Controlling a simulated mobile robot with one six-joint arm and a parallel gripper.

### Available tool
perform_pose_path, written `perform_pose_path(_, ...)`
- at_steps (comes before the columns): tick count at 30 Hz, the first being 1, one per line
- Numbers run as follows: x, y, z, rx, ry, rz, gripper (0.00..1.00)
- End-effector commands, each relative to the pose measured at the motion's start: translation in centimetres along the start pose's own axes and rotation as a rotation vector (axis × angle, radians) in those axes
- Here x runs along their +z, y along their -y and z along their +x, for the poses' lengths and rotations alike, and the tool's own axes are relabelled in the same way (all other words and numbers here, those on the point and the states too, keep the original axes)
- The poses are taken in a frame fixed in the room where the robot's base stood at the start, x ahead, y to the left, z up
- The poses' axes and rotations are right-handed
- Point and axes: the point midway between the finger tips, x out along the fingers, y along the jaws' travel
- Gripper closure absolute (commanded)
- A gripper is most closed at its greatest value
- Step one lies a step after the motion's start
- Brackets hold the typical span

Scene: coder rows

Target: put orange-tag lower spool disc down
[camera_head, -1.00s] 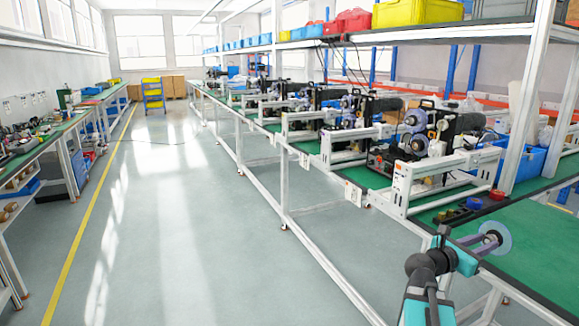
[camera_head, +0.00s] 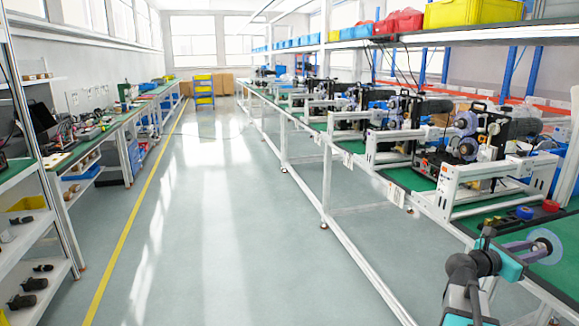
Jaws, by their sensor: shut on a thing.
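My gripper (camera_head: 531,248) is at the lower right, at the near end of the green-topped bench. It is shut on a pale, translucent, bluish round spool disc (camera_head: 557,243). The disc appears in front of the green bench top; I cannot tell its exact height or whether it touches anything. No orange tag can be made out on any disc. Rows of machines with grey discs (camera_head: 466,122) stand along the bench, too small to read tags on.
The green bench top (camera_head: 566,272) is bare near the disc. A blue roll (camera_head: 525,212) and a red roll (camera_head: 551,206) lie behind it. A white machine frame (camera_head: 446,187) stands to the left. The grey aisle floor (camera_head: 230,230) is clear.

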Motion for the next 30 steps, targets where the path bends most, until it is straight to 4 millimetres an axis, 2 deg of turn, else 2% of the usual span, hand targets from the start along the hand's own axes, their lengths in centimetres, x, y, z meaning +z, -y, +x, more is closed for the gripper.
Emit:
perform_pose_path(1,0.01,-0.67,-0.09,0.004,0.000,0.000,1.00)
perform_pose_path(9,0.11,-0.92,-0.85,0.014,0.001,0.000,1.00)
perform_pose_path(30,0.34,-0.30,-0.29,0.014,0.001,0.000,1.00)
